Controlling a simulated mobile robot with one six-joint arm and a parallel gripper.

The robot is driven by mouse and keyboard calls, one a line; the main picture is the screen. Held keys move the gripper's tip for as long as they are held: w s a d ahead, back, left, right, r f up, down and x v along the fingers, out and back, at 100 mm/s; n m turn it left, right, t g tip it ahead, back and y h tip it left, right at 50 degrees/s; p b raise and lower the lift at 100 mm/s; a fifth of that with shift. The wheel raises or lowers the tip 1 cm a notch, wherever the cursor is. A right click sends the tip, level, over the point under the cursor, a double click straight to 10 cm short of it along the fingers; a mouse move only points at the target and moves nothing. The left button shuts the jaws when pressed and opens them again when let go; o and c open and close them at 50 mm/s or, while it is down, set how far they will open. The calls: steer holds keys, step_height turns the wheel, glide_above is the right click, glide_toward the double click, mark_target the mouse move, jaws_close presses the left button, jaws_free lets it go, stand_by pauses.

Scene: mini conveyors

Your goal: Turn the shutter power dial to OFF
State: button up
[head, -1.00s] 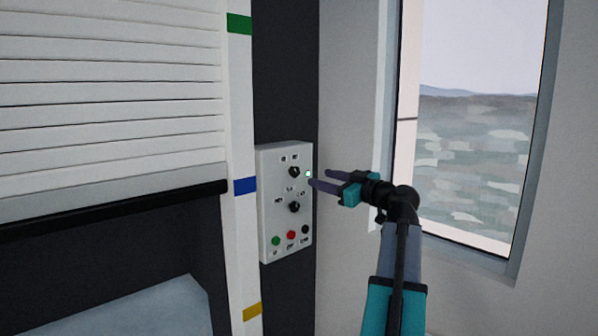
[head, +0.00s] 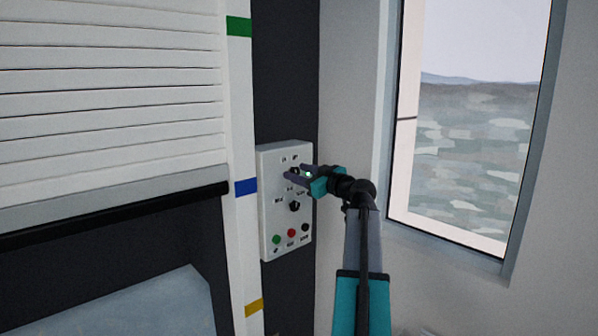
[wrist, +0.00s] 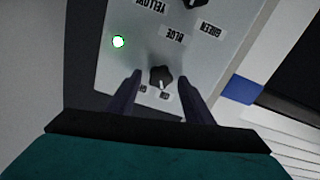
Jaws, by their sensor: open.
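The shutter power dial (wrist: 161,77) is a black knob near the top of a light grey control panel (head: 265,220). In the wrist view it sits between the two fingertips of my gripper (wrist: 160,73), with visible gaps on both sides. A pale mark on the dial points down in that view, toward two small labels too small to read. In the head view my gripper (head: 296,172) is at the upper dial and partly covers it. The gripper is open and holds nothing.
A second black dial (head: 294,206), with YELLOW, BLUE and GREEN labels, is below. Green, red and black buttons (head: 291,233) line the panel's bottom. A lit white lamp (wrist: 118,42) is beside the dials. A slatted shutter (head: 110,90) is left, a window (head: 470,130) right.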

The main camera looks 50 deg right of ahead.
steer(key=shift+c, duration=0.2)
steer(key=c, duration=1)
steer(key=shift+f+m+b, duration=0.15)
steer(key=shift+m+b, duration=0.35)
steer(key=shift+b, duration=0.2)
steer(key=shift+d+m+b, duration=0.1)
steer(key=shift+m+b, duration=0.7)
steer(key=shift+b, duration=0.15)
steer(key=m+b, duration=0.2)
steer(key=shift+m, duration=0.4)
steer(key=m+b, duration=0.1)
steer(key=m, duration=0.2)
steer(key=shift+d, duration=0.1)
steer(key=shift+m+b, duration=0.45)
steer(key=shift+m, duration=1.35)
